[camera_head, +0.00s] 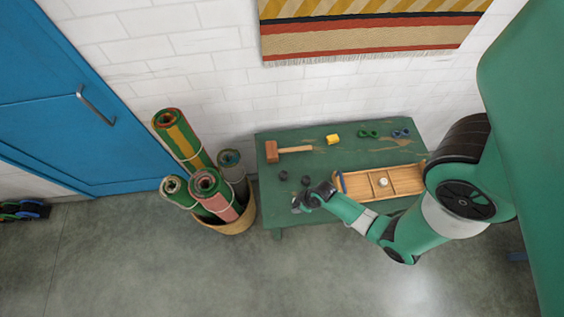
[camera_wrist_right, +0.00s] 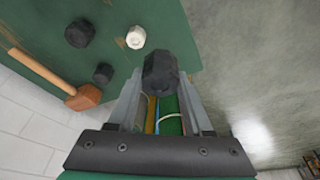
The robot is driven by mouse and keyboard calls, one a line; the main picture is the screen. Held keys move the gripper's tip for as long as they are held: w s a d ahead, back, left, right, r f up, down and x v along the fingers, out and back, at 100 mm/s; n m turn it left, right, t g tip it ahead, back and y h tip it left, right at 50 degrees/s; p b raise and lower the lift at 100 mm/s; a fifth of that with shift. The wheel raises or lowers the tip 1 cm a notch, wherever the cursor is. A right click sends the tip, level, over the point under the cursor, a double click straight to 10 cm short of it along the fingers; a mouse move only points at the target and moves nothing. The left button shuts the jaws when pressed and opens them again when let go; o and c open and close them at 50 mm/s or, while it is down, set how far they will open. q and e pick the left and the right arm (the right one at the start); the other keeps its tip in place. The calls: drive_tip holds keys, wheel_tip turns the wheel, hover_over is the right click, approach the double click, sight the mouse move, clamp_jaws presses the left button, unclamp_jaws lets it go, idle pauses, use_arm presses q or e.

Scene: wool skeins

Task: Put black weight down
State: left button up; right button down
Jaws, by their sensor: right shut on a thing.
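A black faceted weight (camera_wrist_right: 160,74) is held between the fingertips of my right gripper (camera_wrist_right: 160,92), which is shut on it. In the head view my right gripper (camera_head: 304,202) is over the front left part of the green table (camera_head: 352,148); the held weight is hard to tell apart from the dark gripper there. Two other black weights stand on the table, one on the left (camera_head: 283,175) and one (camera_head: 306,180) beside it. Both also show in the right wrist view, one (camera_wrist_right: 80,33) farther and one (camera_wrist_right: 103,73) nearer. My left gripper is not in view.
A white weight (camera_wrist_right: 136,37) stands near the black ones. A wooden tray (camera_head: 350,185) lies to the right of my gripper. A mallet (camera_head: 272,151) lies at the back left. A basket (camera_head: 238,226) of rolled rugs stands left of the table.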

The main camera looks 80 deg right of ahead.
drive_tip(key=shift+s+a+r, duration=0.2)
drive_tip(key=shift+s+r, duration=0.15)
drive_tip(key=shift+s, duration=0.4)
drive_tip(key=shift+s+a+r, duration=0.2)
drive_tip(key=shift+s+r, duration=0.15)
drive_tip(key=shift+s, duration=0.35)
drive_tip(key=shift+m, duration=0.3)
